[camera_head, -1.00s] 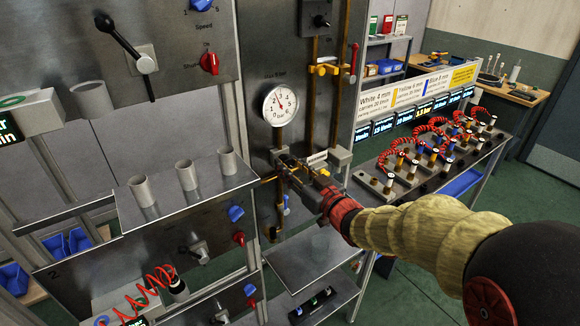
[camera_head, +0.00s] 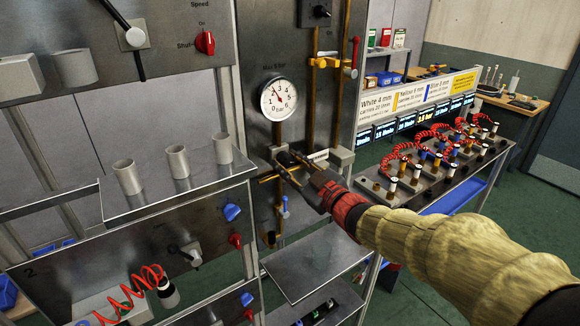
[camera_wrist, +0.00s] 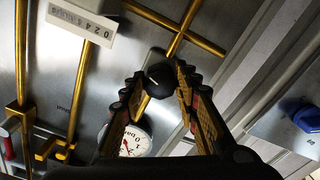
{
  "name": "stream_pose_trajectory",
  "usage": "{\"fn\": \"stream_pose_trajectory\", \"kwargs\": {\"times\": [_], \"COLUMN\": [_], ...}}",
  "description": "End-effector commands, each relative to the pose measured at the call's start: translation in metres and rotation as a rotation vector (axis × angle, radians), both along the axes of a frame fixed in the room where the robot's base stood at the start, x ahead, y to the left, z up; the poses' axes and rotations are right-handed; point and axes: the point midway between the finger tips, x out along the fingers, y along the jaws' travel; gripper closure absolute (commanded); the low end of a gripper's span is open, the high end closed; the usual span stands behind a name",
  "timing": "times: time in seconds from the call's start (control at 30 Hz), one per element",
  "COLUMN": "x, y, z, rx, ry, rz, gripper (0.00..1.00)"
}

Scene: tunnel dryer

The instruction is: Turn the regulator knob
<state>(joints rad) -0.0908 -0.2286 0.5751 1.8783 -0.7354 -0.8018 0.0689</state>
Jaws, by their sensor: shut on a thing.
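The regulator knob (camera_wrist: 160,78) is round and black with a short light mark on its face. In the wrist view it sits between the fingertips of my gripper (camera_wrist: 158,85), which touch it from both sides. My gripper (camera_head: 288,160) also shows in the head view, shut on the knob below the gauge; there the fingers mostly hide the knob. The white pressure gauge (camera_head: 279,98) reads roughly 2 on its bar scale. It shows partly in the wrist view (camera_wrist: 130,140) behind a finger.
Brass pipes (camera_head: 311,100) run beside and below the gauge. A yellow-handled valve (camera_head: 325,62) and a red lever (camera_head: 355,52) are to the upper right. A metal shelf with grey cups (camera_head: 178,162) stands at left. A rack with red coiled hoses (camera_head: 400,160) stands at right.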

Motion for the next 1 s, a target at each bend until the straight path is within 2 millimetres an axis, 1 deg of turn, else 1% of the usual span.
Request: {"fn": "stream_pose_trajectory", "kwargs": {"times": [0.07, 0.1, 0.4, 0.77, 0.87, 1.0], "x": [0.000, 0.000, 0.000, -0.002, -0.009, -0.029], "y": [0.000, 0.000, 0.000, -0.002, -0.007, -0.021], "z": [0.000, 0.000, 0.000, 0.000, 0.001, 0.001], "rx": [0.000, 0.000, 0.002, 0.001, 0.000, 0.002], "ry": [0.002, 0.002, 0.001, 0.000, 0.000, -0.001], "rz": [0.000, 0.000, 0.000, -0.001, -0.001, -0.003], "gripper": [0.94, 0.69, 0.52, 0.50, 0.50, 0.50]}}
